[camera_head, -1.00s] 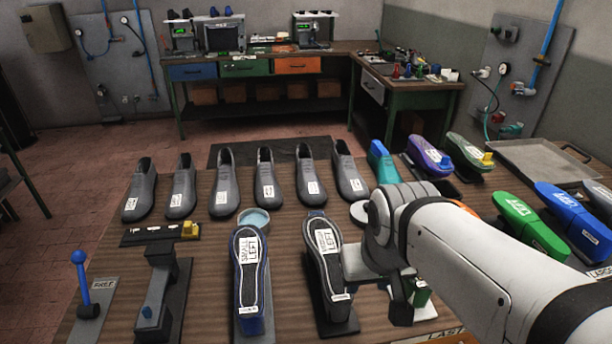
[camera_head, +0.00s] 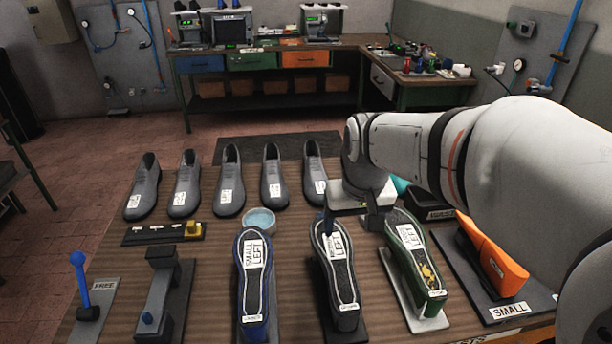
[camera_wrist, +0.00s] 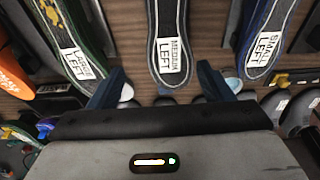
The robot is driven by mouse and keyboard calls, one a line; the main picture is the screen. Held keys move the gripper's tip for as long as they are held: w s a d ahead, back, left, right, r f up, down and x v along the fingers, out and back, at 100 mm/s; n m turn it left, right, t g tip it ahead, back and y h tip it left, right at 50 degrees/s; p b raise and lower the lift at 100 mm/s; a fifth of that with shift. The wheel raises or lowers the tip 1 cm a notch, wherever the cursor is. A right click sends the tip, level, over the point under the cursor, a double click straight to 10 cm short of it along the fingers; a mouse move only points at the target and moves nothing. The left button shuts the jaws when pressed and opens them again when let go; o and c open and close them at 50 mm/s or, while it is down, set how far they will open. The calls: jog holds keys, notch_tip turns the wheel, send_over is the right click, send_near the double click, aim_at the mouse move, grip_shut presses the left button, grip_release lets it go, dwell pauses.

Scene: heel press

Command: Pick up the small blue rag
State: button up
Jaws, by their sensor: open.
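I cannot make out a small blue rag for certain in either view. A round dish (camera_head: 259,221) with a pale blue inside stands behind the blue-edged SMALL LEFT sole form (camera_head: 252,290); the dish is partly visible in the wrist view (camera_wrist: 233,85). My gripper (camera_wrist: 161,69) is open and empty, with its two dark blue fingers spread in the wrist view.
A green-edged LARGE LEFT sole form (camera_head: 418,268) with yellow specks stands to the right, then an orange form (camera_head: 492,255) on a SMALL stand. Grey shoes (camera_head: 229,181) line the back. A blue-knobbed lever (camera_head: 80,275) and a grey stand (camera_head: 158,285) are at left.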

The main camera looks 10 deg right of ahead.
jog(key=w+f, duration=0.4)
jog(key=w, duration=0.3)
jog(key=w+f+g, duration=0.1)
jog(key=w+f, duration=0.3)
jog(key=w, duration=0.4)
jog(key=w+f+g, duration=0.1)
jog(key=w+f, duration=0.3)
jog(key=w, duration=0.4)
jog(key=shift+f+b, duration=0.35)
jog(key=shift+w+f, duration=0.2)
jog(key=shift+f, duration=0.1)
jog(key=f+p, duration=0.1)
jog(key=f, duration=0.2)
jog(key=f+p, duration=0.1)
jog(key=f, duration=0.3)
jog(key=shift+w+a+f, duration=0.15)
jog(key=shift+w+f, duration=0.05)
jog(key=shift+c, duration=0.5)
jog(key=c, duration=0.9)
jog(key=shift+r, duration=0.1)
jog(key=shift+c, duration=0.2)
notch_tip(320, 180, up, 10)
jog(key=shift+f+b, duration=0.1)
jog(key=shift+b, duration=0.8)
